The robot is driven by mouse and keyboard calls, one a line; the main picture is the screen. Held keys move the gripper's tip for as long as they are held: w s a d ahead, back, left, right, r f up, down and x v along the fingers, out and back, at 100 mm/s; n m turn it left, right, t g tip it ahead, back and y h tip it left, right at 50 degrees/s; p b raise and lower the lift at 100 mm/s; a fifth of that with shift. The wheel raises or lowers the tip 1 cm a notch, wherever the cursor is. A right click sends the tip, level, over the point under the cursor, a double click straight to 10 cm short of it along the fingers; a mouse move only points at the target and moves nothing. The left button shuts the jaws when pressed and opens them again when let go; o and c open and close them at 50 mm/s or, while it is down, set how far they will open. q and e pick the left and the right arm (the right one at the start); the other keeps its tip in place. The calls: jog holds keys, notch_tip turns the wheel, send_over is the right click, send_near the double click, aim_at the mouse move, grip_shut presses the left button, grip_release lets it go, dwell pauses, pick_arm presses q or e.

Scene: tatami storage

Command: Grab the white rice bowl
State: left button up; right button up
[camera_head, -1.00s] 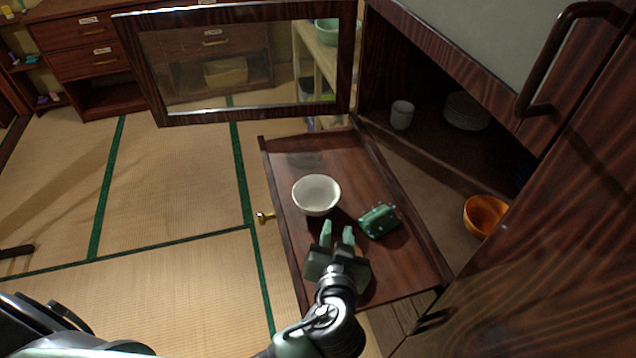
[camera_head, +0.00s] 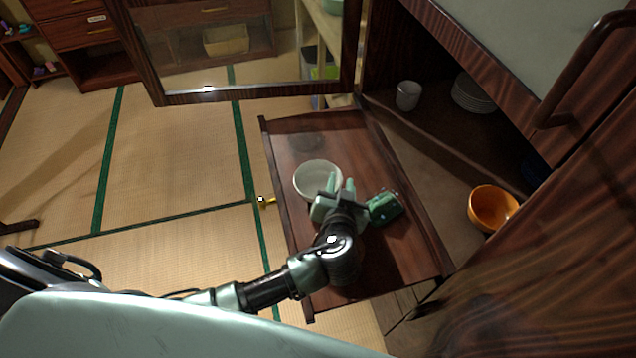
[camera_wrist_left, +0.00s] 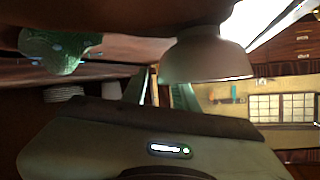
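The white rice bowl (camera_head: 312,176) stands upright on the pulled-out brown wooden drawer (camera_head: 300,137). My left gripper (camera_head: 341,183) is low over the drawer at the bowl's near right side, its fingers apart and partly covering the bowl's rim. In the left wrist view, which looks upside down, the bowl (camera_wrist_left: 209,58) is close to the right finger of the open gripper (camera_wrist_left: 160,90). Nothing shows held between the fingers. I cannot tell whether a finger touches the bowl. My right gripper is not in view.
A green object (camera_head: 384,207) lies on the drawer just right of my left gripper. An orange bowl (camera_head: 492,208), a white cup (camera_head: 408,95) and stacked plates (camera_head: 474,93) are in the cabinet at right. An open glass door (camera_head: 240,97) hangs behind the drawer.

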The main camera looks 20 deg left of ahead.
pick_arm(q)
jog(key=shift+s, duration=0.1)
grip_shut()
jog(key=shift+f, duration=0.1)
dwell(1.1)
